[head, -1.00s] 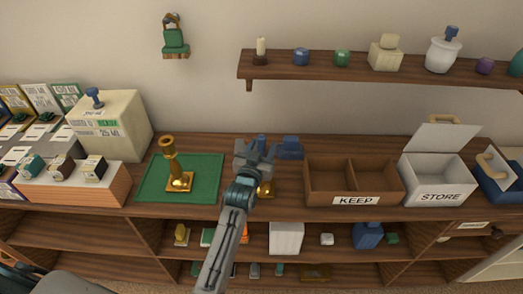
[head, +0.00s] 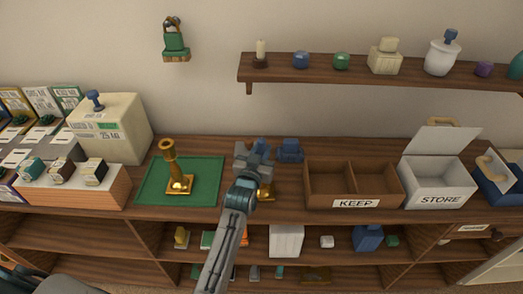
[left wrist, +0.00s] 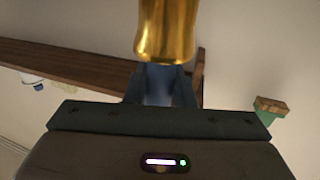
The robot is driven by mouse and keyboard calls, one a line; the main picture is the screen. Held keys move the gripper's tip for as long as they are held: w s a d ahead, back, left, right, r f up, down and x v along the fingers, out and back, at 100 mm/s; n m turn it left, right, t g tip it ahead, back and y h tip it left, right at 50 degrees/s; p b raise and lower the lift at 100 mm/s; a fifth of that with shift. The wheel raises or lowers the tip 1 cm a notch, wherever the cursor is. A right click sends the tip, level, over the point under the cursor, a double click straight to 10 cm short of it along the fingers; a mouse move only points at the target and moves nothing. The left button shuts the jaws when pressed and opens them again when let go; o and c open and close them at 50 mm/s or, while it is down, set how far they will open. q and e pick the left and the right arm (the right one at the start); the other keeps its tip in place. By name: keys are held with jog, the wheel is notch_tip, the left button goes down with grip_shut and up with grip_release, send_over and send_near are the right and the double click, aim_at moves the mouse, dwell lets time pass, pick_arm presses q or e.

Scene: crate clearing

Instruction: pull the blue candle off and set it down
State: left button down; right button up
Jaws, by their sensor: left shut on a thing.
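The blue candle (head: 262,145) stands upright, its top showing above my left gripper (head: 256,162). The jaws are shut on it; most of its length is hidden. Below the jaws, the gold foot of its candlestick (head: 266,194) rests on the counter, partly behind my arm. In the left wrist view the candle (left wrist: 157,84) shows between the fingers, right against the candlestick's gold rim (left wrist: 165,48). I cannot tell whether the candle's end is still inside the socket. My right gripper is not in view.
An empty gold candlestick (head: 172,168) stands on a green mat (head: 210,178) to the left. A blue block-like thing (head: 290,151) sits just right of the candle. The KEEP tray (head: 354,204) and the open STORE box (head: 438,199) stand farther right.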

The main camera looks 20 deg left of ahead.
aim_at(262, 139)
pick_arm(q)
jog(key=shift+r+p, duration=1.65)
jog(key=shift+r, duration=0.25)
jog(key=shift+r+p, duration=1)
jog(key=shift+r, duration=0.05)
jog(key=shift+r+p, duration=0.5)
jog(key=shift+r, duration=0.45)
